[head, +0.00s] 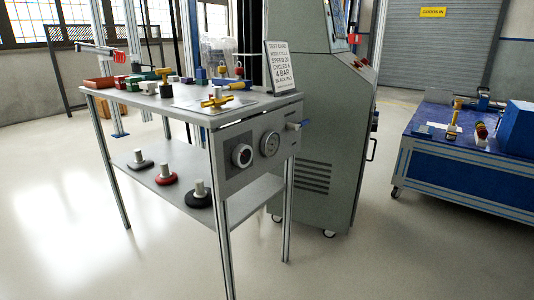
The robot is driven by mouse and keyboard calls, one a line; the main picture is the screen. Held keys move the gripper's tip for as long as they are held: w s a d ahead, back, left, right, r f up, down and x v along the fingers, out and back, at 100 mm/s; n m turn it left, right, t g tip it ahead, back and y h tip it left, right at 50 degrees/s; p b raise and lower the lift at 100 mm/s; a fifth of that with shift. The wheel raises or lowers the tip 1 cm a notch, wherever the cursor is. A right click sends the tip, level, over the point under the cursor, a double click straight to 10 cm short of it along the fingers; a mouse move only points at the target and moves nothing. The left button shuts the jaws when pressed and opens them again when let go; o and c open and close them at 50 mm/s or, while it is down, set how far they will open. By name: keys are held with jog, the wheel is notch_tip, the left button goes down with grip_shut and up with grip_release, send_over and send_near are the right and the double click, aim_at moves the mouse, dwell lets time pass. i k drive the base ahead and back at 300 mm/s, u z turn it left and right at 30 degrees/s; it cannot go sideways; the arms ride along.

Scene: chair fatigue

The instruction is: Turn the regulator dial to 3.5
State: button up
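A white test card (280,66) stands on the bench top; one line appears to read "4 BAR". My gripper is not in view.
The bench top (150,99) holds fittings, small bins and a yellow-handled tool. Black, red and dark pads with posts lie on the lower shelf (140,158). A grey cabinet (322,140) stands close behind to the right. A blue cart (440,175) is far right. Floor in front is clear.

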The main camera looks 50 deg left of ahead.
aim_at(242, 156)
jog(key=u, duration=0.45)
jog(key=i, duration=0.9)
jog(key=u, duration=0.7)
